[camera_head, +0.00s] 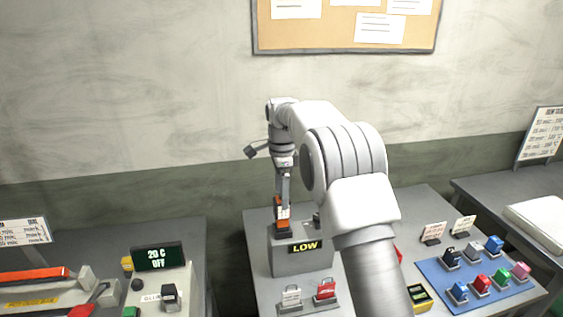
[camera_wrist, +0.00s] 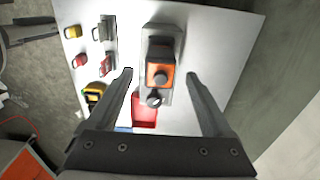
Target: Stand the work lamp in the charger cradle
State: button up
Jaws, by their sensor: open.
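The work lamp (camera_head: 283,212), orange with a dark base, stands upright on the grey charger cradle (camera_head: 296,264), whose front sign reads LOW. In the wrist view the lamp (camera_wrist: 152,86) is seen from above, with a dark round knob, on the grey cradle block (camera_wrist: 143,98). My gripper (camera_head: 283,190) points down over the lamp. In the wrist view my gripper (camera_wrist: 160,74) is open, with one finger on each side of the lamp and a gap on both sides. How deep the lamp sits in the cradle cannot be told.
A blue mat (camera_head: 436,274) with several coloured blocks lies at right, near a yellow-black device (camera_head: 420,296). A left bench holds a display (camera_head: 158,256) reading 20 C OFF. My arm hides part of the table.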

notch_tip(320, 180, up, 12)
jog(key=p, duration=0.1)
jog(key=shift+r, duration=0.1)
dwell(0.4)
jog(key=s+d+r+n+t+b, duration=0.15)
jog(key=s+d+r+n, duration=0.25)
jog(key=s, duration=0.5)
jog(key=s+d+r+n+t+b, duration=0.15)
jog(key=s+d+r+n, duration=0.3)
jog(key=s, duration=0.45)
jog(key=s+d+f+n+t, duration=0.1)
jog(key=s+d+f+n, duration=0.1)
jog(key=s+f, duration=0.4)
jog(key=s+d+f+n+t, duration=0.1)
jog(key=s+f+n, duration=0.4)
jog(key=s, duration=0.9)
jog(key=shift+d+f+t+b, duration=0.3)
jog(key=shift+d+f+b, duration=0.15)
jog(key=shift+d+f, duration=0.25)
